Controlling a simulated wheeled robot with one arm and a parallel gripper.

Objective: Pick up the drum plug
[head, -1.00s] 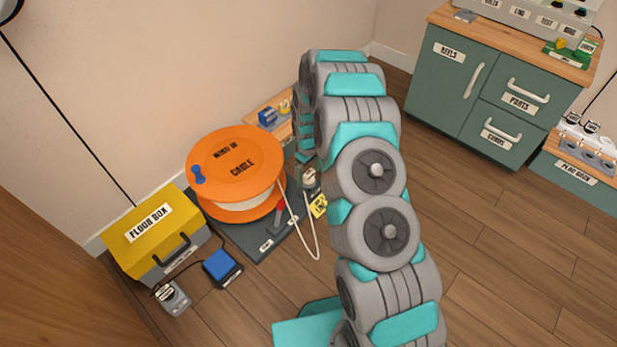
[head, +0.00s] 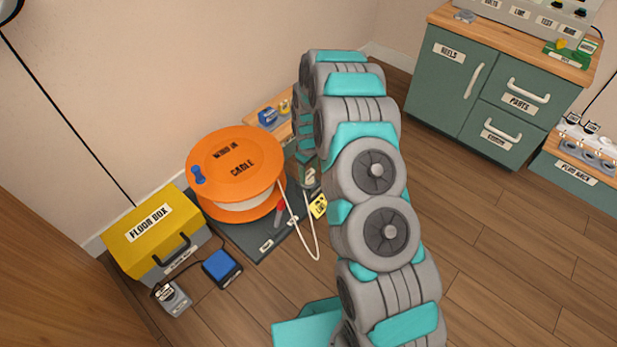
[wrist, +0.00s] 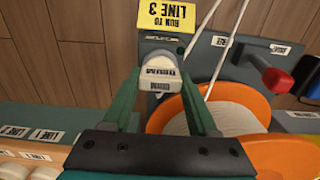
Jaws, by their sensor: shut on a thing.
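The drum plug (wrist: 158,76) is a pale, white-topped block with upside-down labels on it, in the upper middle of the wrist view. It sits at a grey holder beside a yellow "RUN TO LINE 3" tag (wrist: 166,15). My gripper (wrist: 160,80) has its two green fingers on either side of the plug and is shut on it. In the head view the plug (head: 310,178) shows small beside the reel stand, partly hidden by my gripper and arm. I cannot tell whether it is clear of the holder.
The orange cable reel (head: 235,165) with a white cable (head: 309,235) stands close to the plug. A red-handled lever (wrist: 278,80) is nearby. A yellow floor box (head: 150,228) and blue pedal (head: 222,267) lie left.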

